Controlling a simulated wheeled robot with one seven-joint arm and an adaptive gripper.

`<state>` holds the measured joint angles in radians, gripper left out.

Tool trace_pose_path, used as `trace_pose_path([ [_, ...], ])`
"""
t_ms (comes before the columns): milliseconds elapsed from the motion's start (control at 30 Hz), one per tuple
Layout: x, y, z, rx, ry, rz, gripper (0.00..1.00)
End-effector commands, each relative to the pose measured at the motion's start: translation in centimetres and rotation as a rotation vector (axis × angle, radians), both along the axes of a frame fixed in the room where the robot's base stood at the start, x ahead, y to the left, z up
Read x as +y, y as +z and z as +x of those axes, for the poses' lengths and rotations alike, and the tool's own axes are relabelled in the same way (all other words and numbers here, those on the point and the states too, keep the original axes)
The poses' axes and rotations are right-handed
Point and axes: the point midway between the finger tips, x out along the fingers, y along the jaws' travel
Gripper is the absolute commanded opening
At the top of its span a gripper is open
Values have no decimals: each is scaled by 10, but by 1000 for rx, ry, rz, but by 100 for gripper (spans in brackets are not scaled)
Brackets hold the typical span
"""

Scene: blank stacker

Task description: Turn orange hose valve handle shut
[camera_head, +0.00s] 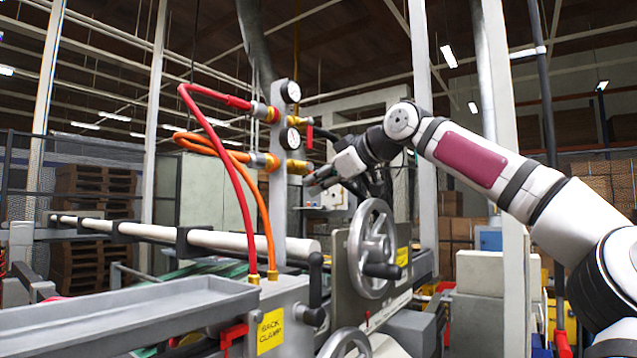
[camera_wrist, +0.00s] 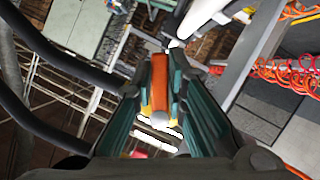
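My gripper (camera_head: 318,180) reaches in from the right, beside the brass outlet (camera_head: 299,167) level with that fitting. In the wrist view an orange handle (camera_wrist: 160,82) lies lengthwise between the two teal fingers of my gripper (camera_wrist: 161,66). The fingers flank it closely at their tips. I cannot tell whether both press on it. In the head view this handle is hidden at my gripper.
A red valve handle (camera_head: 309,136) and the red hose (camera_head: 225,150) are just above. Two gauges (camera_head: 290,91) sit on the post. A grey handwheel (camera_head: 372,247) stands below my gripper. A long pale bar (camera_head: 150,230) crosses at left. Coiled orange hoses (camera_wrist: 290,75) show in the wrist view.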

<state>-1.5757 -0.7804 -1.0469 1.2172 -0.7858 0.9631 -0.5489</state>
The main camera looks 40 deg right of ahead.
Motion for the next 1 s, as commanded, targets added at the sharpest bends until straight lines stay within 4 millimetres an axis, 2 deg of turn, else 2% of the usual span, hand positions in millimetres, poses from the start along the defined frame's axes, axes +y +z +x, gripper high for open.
trace_pose_path([
  [267,0,-1,0,11,-1,29,0],
  [700,14,-4,-5,152,1,415,0],
  [1000,17,-4,-6,169,1,457,0],
])
